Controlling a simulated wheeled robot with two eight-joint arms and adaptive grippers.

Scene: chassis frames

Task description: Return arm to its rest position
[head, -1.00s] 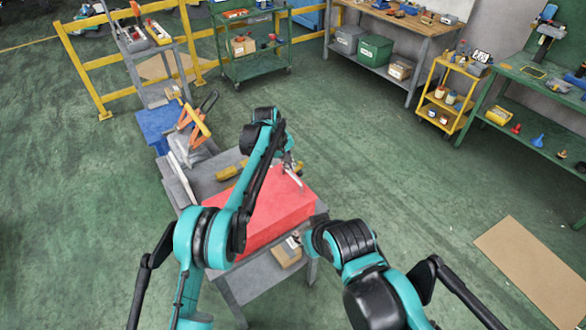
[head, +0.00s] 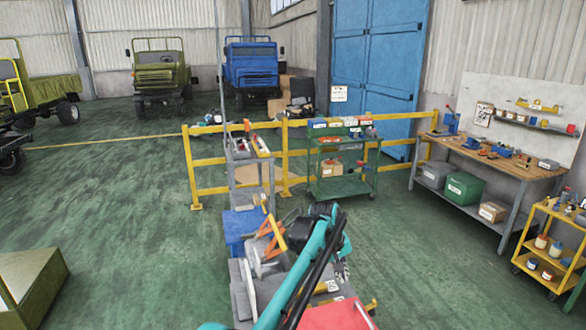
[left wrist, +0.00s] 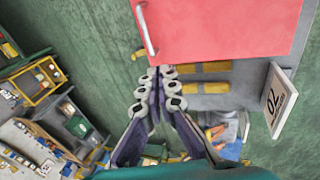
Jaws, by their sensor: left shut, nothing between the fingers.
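My left arm (head: 300,270) rises from the bottom of the head view, teal and black, bent over a grey workbench. Its gripper (head: 342,268) is small and partly hidden behind the arm there. In the left wrist view the left gripper (left wrist: 159,76) has its two fingers together with nothing between them. The fingertips appear beside the edge of a red case or surface (left wrist: 225,25) with a pale handle (left wrist: 147,28). My right arm and gripper are not in view.
The grey bench holds yellow pieces (left wrist: 202,67) and an orange-handled tool (head: 276,232). A blue box (head: 238,225) stands behind it. A yellow rail (head: 205,165), green cart (head: 340,180) and wooden workbench (head: 500,165) stand farther back.

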